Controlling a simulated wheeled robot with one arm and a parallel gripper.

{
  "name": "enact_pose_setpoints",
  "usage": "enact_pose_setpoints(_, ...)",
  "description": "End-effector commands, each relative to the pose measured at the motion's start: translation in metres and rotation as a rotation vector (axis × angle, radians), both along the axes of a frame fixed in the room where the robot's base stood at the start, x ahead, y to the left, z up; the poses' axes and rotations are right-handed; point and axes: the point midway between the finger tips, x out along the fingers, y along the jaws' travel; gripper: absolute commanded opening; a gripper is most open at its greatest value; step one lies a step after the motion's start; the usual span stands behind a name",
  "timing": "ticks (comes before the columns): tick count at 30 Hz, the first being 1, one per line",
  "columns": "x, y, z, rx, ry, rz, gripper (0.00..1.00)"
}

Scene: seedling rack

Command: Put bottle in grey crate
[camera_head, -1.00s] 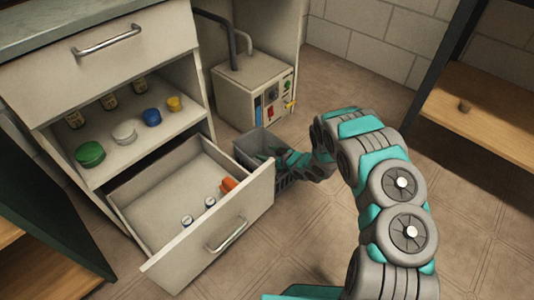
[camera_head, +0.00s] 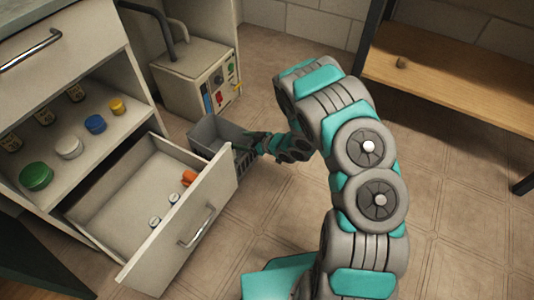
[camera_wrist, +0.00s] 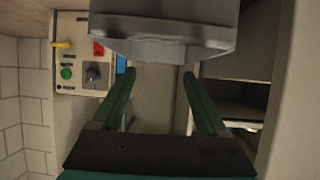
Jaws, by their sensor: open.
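The grey crate (camera_head: 204,131) stands on the floor behind the open drawer, partly hidden by the drawer front. My gripper (camera_head: 243,148) is at the crate's right side, and I cannot tell whether its tips are over the rim. In the wrist view, the two fingers (camera_wrist: 160,88) are apart with nothing held between them; a grey body that looks like the crate (camera_wrist: 165,45) fills the top. Dark bottles with pale labels (camera_head: 75,93) stand on the cabinet shelf. I see no bottle in the crate, but most of its inside is hidden.
The open drawer (camera_head: 208,215) holds an orange item (camera_head: 189,178) and two small white-topped vials (camera_head: 154,222). Green, white, blue and yellow lidded items sit on the shelf (camera_head: 85,165). A control box (camera_head: 195,82) stands behind the crate. The floor at right is clear before a wooden rack (camera_head: 455,90).

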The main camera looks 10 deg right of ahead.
Motion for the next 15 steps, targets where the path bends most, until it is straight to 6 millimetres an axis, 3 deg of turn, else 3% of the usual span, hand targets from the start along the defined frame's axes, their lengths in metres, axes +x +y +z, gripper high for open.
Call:
enact_pose_setpoints(5, 0.002, -0.003, 0.002, -0.011, -0.002, -0.006, 0.76)
enact_pose_setpoints(8, 0.012, -0.019, 0.009, -0.068, -0.003, -0.039, 0.76)
enact_pose_setpoints(11, 0.027, -0.050, 0.025, -0.176, 0.001, -0.108, 0.76)
enact_pose_setpoints(15, 0.042, -0.108, 0.062, -0.346, 0.025, -0.251, 0.76)
